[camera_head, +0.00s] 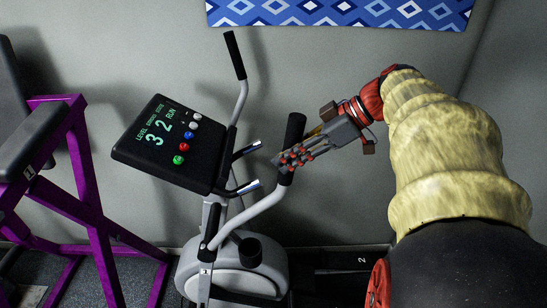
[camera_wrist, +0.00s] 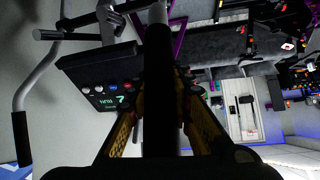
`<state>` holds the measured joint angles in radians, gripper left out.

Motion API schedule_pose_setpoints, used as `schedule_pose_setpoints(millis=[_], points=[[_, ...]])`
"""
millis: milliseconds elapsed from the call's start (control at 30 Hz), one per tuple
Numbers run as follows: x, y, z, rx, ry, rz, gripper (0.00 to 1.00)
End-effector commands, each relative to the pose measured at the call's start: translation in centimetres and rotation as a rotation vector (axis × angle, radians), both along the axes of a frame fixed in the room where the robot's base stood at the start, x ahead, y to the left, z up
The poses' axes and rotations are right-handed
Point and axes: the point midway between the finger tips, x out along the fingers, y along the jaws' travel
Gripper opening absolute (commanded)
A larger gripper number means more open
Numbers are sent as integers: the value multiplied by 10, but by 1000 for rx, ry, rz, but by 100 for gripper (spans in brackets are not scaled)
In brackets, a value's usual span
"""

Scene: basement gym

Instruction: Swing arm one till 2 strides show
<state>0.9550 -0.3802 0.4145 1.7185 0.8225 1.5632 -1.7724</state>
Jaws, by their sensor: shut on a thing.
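An elliptical trainer (camera_head: 232,262) with two swing arms stands against the grey wall. Its tilted black console (camera_head: 172,145) shows a level of 3, a strides count of 2 and the state RUN. My gripper (camera_head: 291,158) is shut on the near swing arm, whose black grip (camera_head: 295,130) tops a pale bar (camera_head: 262,205). In the wrist view the dark grip (camera_wrist: 158,45) runs between my fingers and hides part of the console (camera_wrist: 102,78). The other swing arm (camera_head: 235,55) rises behind the console, apart from my gripper. A label 1 shows low on the near side.
A purple-framed gym bench (camera_head: 95,215) stands close on the left. Two short fixed handles (camera_head: 247,149) stick out beside the console. A blue patterned panel (camera_head: 340,12) hangs on the wall. A label 2 shows on the floor at the right.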

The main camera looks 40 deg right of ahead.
Motion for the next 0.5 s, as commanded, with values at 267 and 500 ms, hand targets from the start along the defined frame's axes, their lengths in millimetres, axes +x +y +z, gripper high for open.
schedule_pose_setpoints(millis=[267,500], points=[[-5,-6,-6,15,-12,2,0],[-5,-6,-4,14,-13,2,24]])
